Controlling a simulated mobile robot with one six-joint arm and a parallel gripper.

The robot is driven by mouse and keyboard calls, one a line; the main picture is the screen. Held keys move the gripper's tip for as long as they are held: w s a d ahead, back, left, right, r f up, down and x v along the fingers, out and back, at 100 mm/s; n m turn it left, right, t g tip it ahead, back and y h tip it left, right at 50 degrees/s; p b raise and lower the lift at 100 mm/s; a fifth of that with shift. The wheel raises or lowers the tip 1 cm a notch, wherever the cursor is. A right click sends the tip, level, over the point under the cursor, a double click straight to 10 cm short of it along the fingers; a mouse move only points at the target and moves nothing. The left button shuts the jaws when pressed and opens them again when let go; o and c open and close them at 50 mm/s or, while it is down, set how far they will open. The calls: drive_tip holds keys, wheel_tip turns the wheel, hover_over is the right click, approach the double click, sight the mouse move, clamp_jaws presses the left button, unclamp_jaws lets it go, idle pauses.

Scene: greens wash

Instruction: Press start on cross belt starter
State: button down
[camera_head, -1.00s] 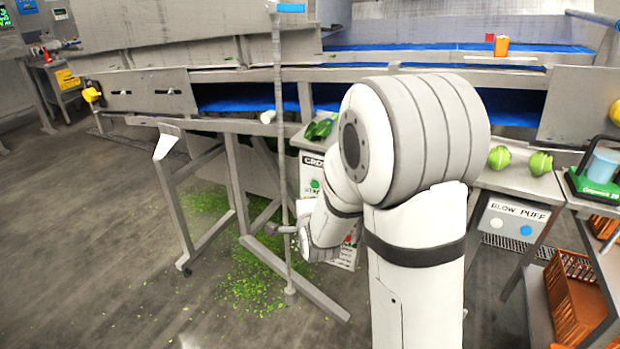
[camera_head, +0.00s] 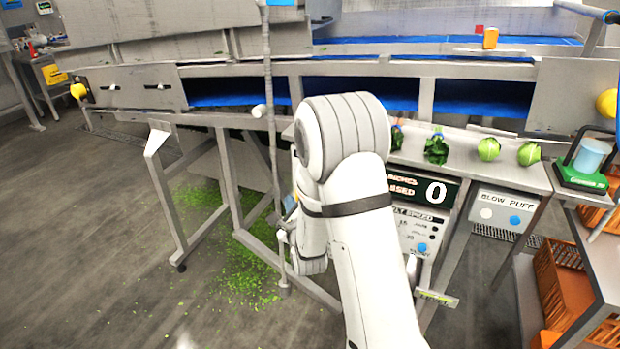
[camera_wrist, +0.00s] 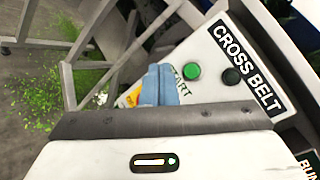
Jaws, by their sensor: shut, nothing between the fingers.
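The cross belt starter (camera_wrist: 212,55) is a pale panel with a black CROSS BELT label, tilted in the wrist view. It has a green button (camera_wrist: 192,72) and a dark button (camera_wrist: 231,76) to its right. My gripper (camera_wrist: 160,72) shows as two blue fingers pressed together, with nothing between them. In the picture the fingers are left of the green button and cover part of the START lettering. I see no contact with the button, but the distance in depth is unclear. In the head view my arm hides the starter.
A steel post (camera_head: 270,120) stands left of my arm, near the conveyor frame. Lettuce heads (camera_head: 488,149) lie on the bench. Green scraps (camera_head: 245,275) cover the floor.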

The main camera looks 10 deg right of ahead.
drive_tip(key=w+d, duration=0.4)
drive_tip(key=w, duration=0.2)
drive_tip(key=shift+w+d+p, duration=0.15)
drive_tip(key=shift+d+p, duration=0.2)
drive_tip(key=shift+w+f, duration=0.1)
drive_tip(key=shift+w, duration=0.05)
idle(1.7)
drive_tip(key=shift+w+d+b, duration=0.2)
drive_tip(key=shift+w+b, duration=0.05)
drive_tip(key=shift+b, duration=0.25)
drive_tip(key=shift+w+d+b, duration=0.3)
drive_tip(key=shift+w, duration=0.05)
idle(0.8)
drive_tip(key=shift+a, duration=0.1)
drive_tip(key=shift+s+a+b, duration=0.45)
drive_tip(key=shift+s+b, duration=0.1)
drive_tip(key=shift+s, duration=0.1)
